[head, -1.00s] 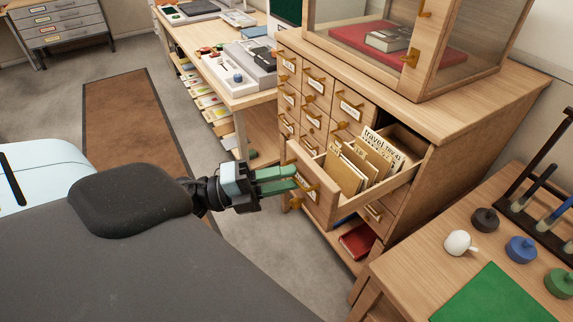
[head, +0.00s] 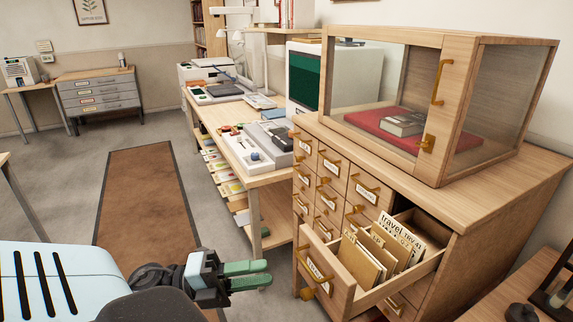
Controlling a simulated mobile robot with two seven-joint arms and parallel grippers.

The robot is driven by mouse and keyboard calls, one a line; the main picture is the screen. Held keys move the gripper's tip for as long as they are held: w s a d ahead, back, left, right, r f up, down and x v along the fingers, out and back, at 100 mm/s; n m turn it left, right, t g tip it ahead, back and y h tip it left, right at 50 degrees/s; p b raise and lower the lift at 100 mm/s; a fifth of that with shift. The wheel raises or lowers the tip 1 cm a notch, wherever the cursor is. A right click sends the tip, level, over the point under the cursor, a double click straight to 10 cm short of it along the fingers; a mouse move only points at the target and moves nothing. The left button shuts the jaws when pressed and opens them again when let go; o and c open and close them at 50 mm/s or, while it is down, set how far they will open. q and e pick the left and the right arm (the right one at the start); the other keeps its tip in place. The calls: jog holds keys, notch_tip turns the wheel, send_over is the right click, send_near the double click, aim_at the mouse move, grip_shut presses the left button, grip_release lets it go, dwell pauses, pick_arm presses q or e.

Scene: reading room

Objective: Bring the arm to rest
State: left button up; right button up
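My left gripper (head: 249,276) is at the lower middle of the head view, its green fingers pointing right. It is left of the pulled-out drawer (head: 315,270) of the wooden card cabinet, with a gap between the fingertips and the drawer front. The two fingers look slightly apart, with nothing seen between them. The drawer stands open and holds several upright cards and folders (head: 362,262), one lettered "travel". My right gripper is not in view.
A glass-fronted wooden case (head: 438,95) with a book on a red cushion stands on the cabinet. A long wooden table (head: 266,180) with trays and devices runs behind. A brown carpet runner (head: 146,200) lies on open floor at left. Another table (head: 533,285) is at lower right.

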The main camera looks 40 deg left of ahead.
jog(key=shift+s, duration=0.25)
